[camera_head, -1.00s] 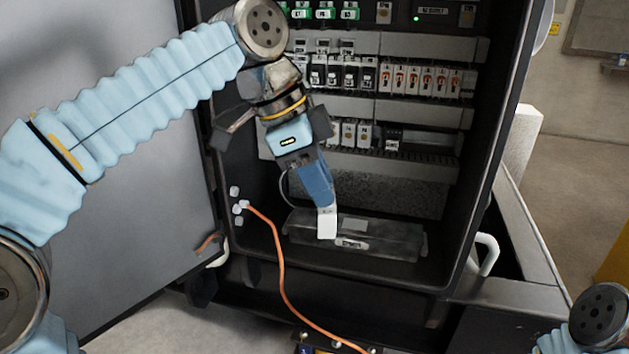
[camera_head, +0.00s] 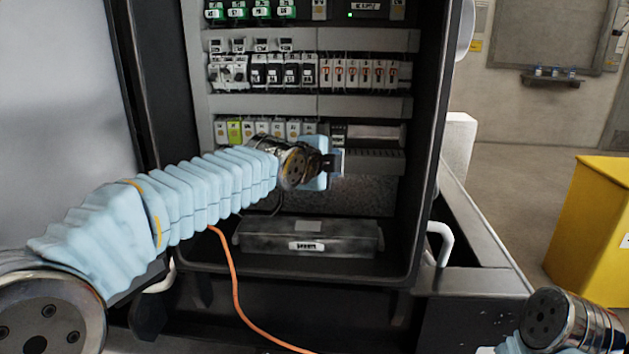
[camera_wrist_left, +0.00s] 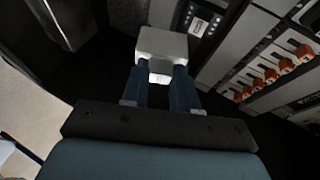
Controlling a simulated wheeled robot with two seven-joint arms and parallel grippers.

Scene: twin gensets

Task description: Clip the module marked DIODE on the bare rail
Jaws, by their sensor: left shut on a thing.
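My left gripper (camera_head: 322,165) is in the cabinet, just below the third row, pointing away to the right. In the left wrist view its two blue fingers (camera_wrist_left: 160,84) are shut on a plain white module (camera_wrist_left: 163,47); no marking on it can be read. In the head view the hand and wrist hide the module. A bare stretch of rail (camera_head: 375,132) shows at the right of the third row, beside a dark module (camera_head: 338,131). The gripper is a little below and left of it. My right gripper is out of view.
White modules (camera_head: 293,129) stand left on the third row. A slotted duct (camera_head: 375,154) runs under the rail. A grey box (camera_head: 308,238) lies on the cabinet floor. An orange cable (camera_head: 236,290) hangs over the front edge.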

